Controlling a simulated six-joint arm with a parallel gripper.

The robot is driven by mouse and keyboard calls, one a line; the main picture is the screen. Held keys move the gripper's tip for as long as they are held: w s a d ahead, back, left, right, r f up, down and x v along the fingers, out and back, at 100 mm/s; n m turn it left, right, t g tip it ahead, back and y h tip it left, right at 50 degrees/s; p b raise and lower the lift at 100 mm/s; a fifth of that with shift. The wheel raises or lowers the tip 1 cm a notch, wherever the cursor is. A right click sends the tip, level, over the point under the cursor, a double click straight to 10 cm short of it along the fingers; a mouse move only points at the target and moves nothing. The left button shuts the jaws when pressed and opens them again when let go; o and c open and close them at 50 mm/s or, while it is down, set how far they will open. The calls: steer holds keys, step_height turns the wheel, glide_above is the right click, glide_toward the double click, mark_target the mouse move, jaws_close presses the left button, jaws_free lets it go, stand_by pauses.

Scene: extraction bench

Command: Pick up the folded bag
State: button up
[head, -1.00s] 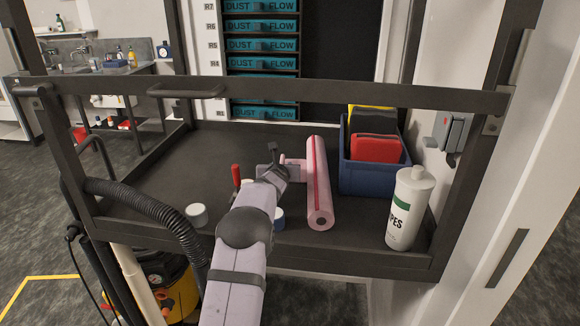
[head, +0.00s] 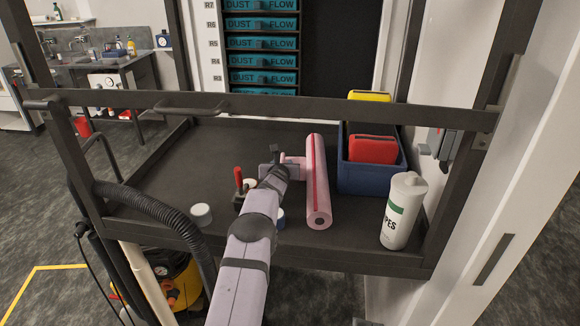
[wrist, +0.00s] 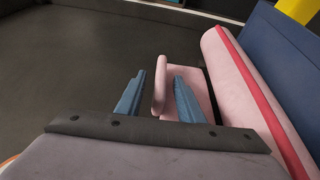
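A small pink folded piece, seemingly the folded bag, lies on the dark tray beside a pink roll (head: 318,185) with a red stripe. In the wrist view the folded bag (wrist: 161,84) has an upright rounded flap and a flat part to its right. My gripper (wrist: 158,95) is open, its two blue fingers apart. The upright flap shows between them, nearer the right finger, which overlaps the flat part in the picture. I cannot tell whether it touches. In the head view my gripper (head: 279,168) hides part of the bag.
A blue bin (head: 369,180) holding red and yellow items stands right of the roll. A white wipes bottle (head: 402,212) is at the front right. A white round container (head: 201,215) and a red-handled item (head: 239,182) are left of my arm. The tray's left is clear.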

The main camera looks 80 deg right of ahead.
jaws_close()
steer(key=shift+r, duration=0.15)
steer(key=shift+r+p, duration=0.55)
steer(key=shift+r, duration=0.1)
steer(key=w+b, duration=0.1)
steer(key=w, duration=0.3)
steer(key=shift+f, duration=0.2)
step_height(320, 180, up, 14)
steer(key=p, duration=1.3)
steer(key=shift+p, duration=0.35)
